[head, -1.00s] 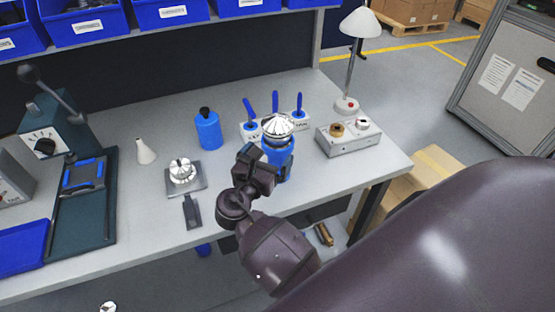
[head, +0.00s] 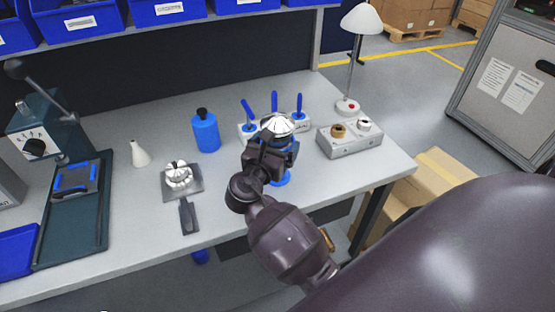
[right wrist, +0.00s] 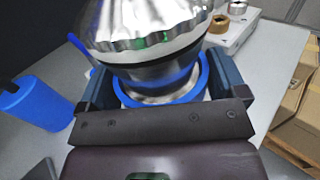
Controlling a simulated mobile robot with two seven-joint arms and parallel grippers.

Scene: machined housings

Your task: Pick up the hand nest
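A blue round holder (head: 283,181) with a silver domed part (head: 278,125) on top stands upright near the bench's front. My right gripper (head: 275,150) is at it. In the right wrist view its two fingers stand wide apart on either side of the holder's blue ring (right wrist: 205,76), below the silver dome (right wrist: 145,22); firm contact does not show. A flat grey plate (head: 168,196) with a dark handle (head: 188,216) lies to the left and bears a small silver part (head: 178,173). Nothing marks which one is the hand nest. My left gripper is out of view.
Behind the holder stands a white block with several blue-handled tools (head: 274,103). A grey box with knobs (head: 348,141) and a lamp (head: 360,22) are to the right. The bench's front middle is clear.

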